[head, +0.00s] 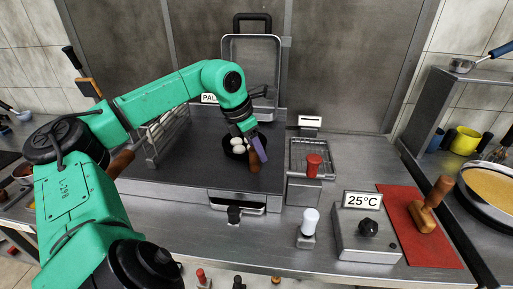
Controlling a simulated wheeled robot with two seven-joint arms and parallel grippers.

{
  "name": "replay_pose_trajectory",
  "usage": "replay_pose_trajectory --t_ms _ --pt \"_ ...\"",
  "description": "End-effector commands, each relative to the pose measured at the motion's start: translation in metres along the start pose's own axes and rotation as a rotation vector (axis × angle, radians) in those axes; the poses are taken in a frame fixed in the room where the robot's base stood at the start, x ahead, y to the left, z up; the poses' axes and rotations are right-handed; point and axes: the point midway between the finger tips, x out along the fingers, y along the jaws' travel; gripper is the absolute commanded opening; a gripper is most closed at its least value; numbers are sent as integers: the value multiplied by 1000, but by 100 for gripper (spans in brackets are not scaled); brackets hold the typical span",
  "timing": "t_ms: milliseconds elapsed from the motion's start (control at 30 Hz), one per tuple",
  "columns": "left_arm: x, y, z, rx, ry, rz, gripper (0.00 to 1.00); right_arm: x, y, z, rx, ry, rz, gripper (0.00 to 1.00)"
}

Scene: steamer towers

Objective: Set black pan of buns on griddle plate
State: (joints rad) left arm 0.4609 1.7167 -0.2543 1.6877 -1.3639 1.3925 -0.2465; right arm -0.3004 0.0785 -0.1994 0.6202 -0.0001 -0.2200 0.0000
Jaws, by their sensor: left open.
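The black pan (231,152) holds white buns (238,142) and rests on the dark griddle plate (200,176). Its brown wooden handle (254,162) points toward the front. My left gripper (254,143) is over the pan's right side, right by the handle, with its jaws open. The gripper and wrist hide part of the pan's right rim. I cannot tell whether the fingers touch the handle. My right gripper is not in view.
A wire rack (163,135) stands at the plate's left.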

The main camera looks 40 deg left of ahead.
Motion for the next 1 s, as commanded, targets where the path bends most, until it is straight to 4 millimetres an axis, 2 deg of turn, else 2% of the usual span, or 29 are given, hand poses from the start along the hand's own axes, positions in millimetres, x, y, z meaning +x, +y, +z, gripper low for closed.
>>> replay_pose_trajectory --t_ms 1000 --pt "-28 6 0 -1 0 1 52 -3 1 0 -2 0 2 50"
